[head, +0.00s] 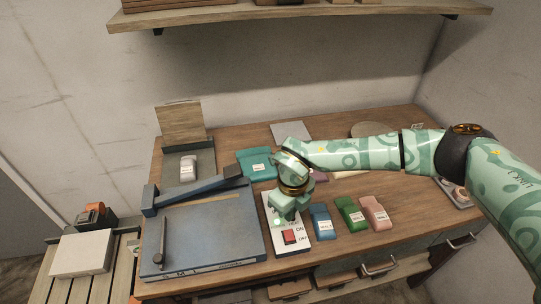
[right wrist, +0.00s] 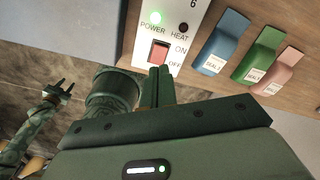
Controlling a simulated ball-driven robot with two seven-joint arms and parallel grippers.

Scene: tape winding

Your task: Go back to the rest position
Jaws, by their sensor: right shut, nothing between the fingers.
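My right gripper (head: 280,219) is over the white switch panel (head: 299,246), just behind its red rocker switch (head: 289,236). In the right wrist view its two fingers (right wrist: 158,84) are together and empty, pointing at the red switch (right wrist: 159,52). The panel reads POWER and HEAT, ON and OFF.
Blue (head: 321,222), green (head: 351,213) and pink (head: 376,213) labelled pieces lie right of the panel. A blue-grey board (head: 205,235) with a lever lies left. A teal piece (head: 257,163) lies behind. A shelf (head: 300,12) hangs above. The table's front right is clear.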

